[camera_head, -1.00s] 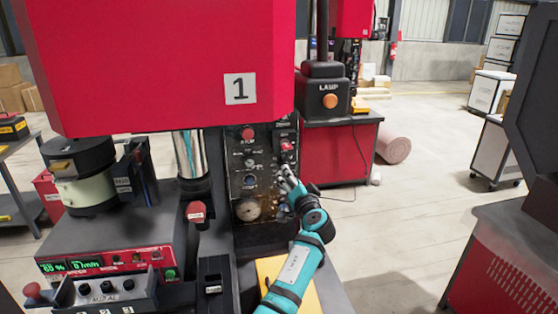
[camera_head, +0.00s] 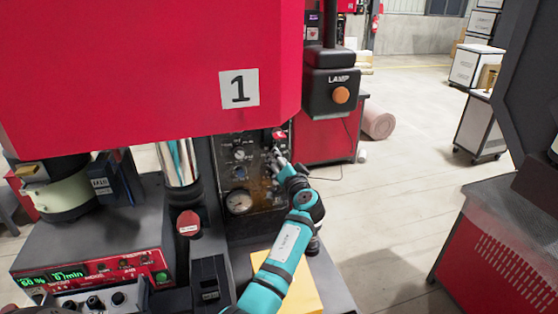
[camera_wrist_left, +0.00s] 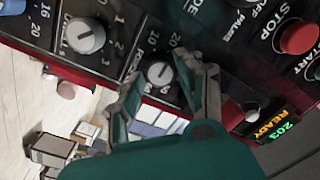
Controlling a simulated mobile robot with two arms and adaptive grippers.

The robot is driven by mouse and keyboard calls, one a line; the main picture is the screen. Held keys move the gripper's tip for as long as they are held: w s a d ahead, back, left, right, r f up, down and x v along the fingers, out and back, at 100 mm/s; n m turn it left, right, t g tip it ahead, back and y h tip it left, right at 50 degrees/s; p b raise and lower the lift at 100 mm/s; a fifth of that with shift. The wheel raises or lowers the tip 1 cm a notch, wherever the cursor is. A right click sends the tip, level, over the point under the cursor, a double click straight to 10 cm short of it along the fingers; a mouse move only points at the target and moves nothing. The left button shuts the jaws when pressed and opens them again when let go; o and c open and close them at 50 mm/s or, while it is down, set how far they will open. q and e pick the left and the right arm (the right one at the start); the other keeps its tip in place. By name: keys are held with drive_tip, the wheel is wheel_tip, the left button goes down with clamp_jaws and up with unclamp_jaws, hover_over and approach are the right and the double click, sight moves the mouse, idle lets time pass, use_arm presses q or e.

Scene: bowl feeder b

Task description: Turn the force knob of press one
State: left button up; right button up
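Press one (camera_head: 150,75) is the large red machine marked 1, with a dark control panel (camera_head: 256,202) below its red head. My left gripper (camera_head: 277,157) is at the upper right part of this panel. My right gripper is not in view.
In the wrist view, a second grey knob (camera_wrist_left: 85,36) sits to the left, and a red button (camera_wrist_left: 298,37) and a lit READY display (camera_wrist_left: 271,128) to the right. A lamp box (camera_head: 331,92) stands right of the press. A pressure gauge (camera_head: 239,202) is lower on the panel.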

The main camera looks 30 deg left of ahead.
use_arm(q)
drive_tip(key=shift+a, duration=0.1)
clamp_jaws()
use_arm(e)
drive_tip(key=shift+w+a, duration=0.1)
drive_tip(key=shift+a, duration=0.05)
use_arm(q)
drive_tip(key=shift+f+m+t+b, duration=0.15)
drive_tip(key=shift+m+t+b, duration=0.3)
drive_tip(key=shift+m, duration=3.95)
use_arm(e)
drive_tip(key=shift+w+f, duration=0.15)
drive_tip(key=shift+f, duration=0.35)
